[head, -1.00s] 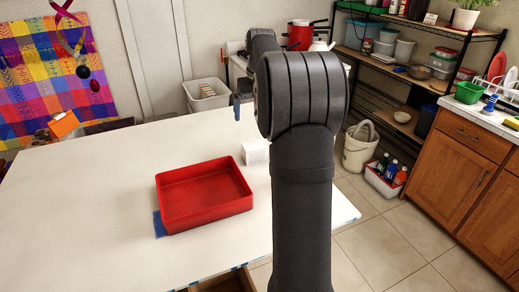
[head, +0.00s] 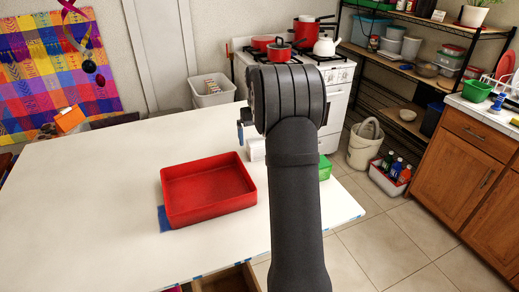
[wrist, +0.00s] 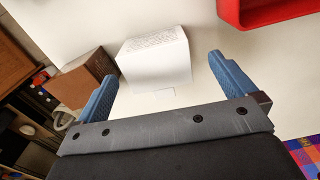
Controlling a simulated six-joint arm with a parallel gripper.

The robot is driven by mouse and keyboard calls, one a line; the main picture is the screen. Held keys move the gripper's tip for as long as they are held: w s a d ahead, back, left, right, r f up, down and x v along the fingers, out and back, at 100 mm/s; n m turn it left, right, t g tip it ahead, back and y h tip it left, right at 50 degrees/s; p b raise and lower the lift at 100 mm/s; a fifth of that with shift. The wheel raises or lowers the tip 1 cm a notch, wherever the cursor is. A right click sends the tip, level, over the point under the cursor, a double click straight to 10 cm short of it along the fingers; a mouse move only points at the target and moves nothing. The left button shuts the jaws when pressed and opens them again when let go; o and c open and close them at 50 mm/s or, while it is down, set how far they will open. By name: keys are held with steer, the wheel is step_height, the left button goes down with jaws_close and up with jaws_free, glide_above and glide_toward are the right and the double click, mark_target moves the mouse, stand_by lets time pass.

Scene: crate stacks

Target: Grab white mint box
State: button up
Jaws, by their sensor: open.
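The white mint box (head: 257,149) stands on the white table just right of the red crate, partly hidden by my arm in the head view. In the wrist view the white box (wrist: 155,62) shows printed text on one face and lies ahead of my gripper (wrist: 160,72), between the lines of its two blue fingers. My gripper is open and empty, with the box apart from the fingers. In the head view only a small part of my gripper (head: 240,131) shows, above and left of the box.
The red crate (head: 215,211) is empty, with blue tape under its left corner; its edge also shows in the wrist view (wrist: 268,15). A green object (head: 324,170) sits right of my arm. A brown box-like thing (wrist: 82,80) is behind the left finger. The table's left is clear.

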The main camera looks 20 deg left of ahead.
steer(key=shift+w+f, duration=0.15)
steer(key=shift+f, duration=1.25)
steer(key=shift+w+f, duration=0.15)
steer(key=shift+f, duration=1.2)
steer(key=c, duration=1.1)
